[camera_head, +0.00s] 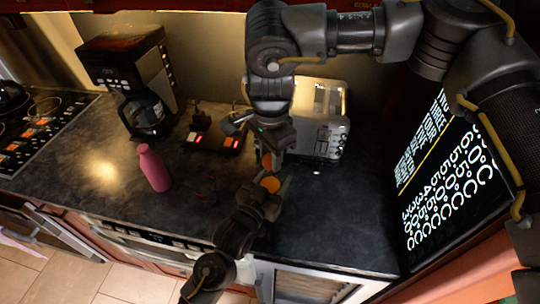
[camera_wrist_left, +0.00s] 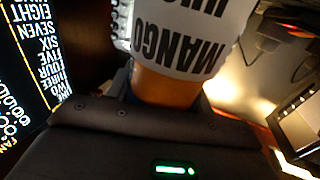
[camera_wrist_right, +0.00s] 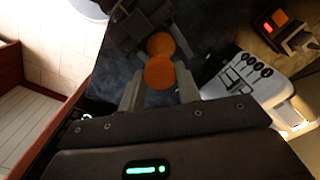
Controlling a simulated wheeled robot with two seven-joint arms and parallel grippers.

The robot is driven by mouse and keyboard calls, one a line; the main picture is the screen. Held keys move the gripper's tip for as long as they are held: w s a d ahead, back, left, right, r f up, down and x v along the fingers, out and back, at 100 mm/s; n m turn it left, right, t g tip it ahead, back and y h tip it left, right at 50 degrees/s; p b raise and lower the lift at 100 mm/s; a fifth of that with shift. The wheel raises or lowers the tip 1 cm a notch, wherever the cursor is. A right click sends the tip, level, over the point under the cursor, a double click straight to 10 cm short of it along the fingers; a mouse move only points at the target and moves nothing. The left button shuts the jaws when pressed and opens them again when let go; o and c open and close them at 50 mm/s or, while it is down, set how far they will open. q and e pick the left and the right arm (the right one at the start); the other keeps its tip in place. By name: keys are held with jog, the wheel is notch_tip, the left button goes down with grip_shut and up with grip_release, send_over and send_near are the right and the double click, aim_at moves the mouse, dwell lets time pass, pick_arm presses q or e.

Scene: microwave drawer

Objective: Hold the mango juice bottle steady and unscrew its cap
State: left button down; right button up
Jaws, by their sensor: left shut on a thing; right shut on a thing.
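The mango juice bottle, with a white MANGO label (camera_wrist_left: 185,35) and orange lower part, fills the top of the left wrist view. My left gripper (camera_head: 254,205), at the front middle of the head view, is shut on it. My right gripper (camera_head: 268,158) comes down from above and is shut on an orange round piece, seemingly the cap (camera_wrist_right: 160,72), between its fingers in the right wrist view. A second orange round piece (camera_head: 270,184) shows just beyond it, by my left gripper. I cannot tell whether the two are joined. The bottle's label is hidden in the head view.
A pink bottle (camera_head: 153,168) stands on the dark counter (camera_head: 205,190) at left. Behind are a coffee maker (camera_head: 140,90), a dark device with red lights (camera_head: 215,140) and a silver toaster (camera_head: 318,120). A tall black panel with white text (camera_head: 445,185) stands at right.

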pick_arm(q)
jog(key=shift+f, duration=0.15)
pick_arm(e)
notch_tip(320, 180, up, 3)
jog(key=shift+r, duration=0.2)
pick_arm(q)
jog(key=shift+c, duration=2.4)
grip_release()
jog(key=shift+s+a, duration=0.25)
jog(key=shift+s, duration=0.15)
pick_arm(e)
jog(key=shift+f, duration=0.25)
pick_arm(q)
jog(key=b+v, duration=0.3)
jog(key=v, duration=0.8)
pick_arm(e)
notch_tip(320, 180, down, 3)
jog(key=shift+r, duration=0.1)
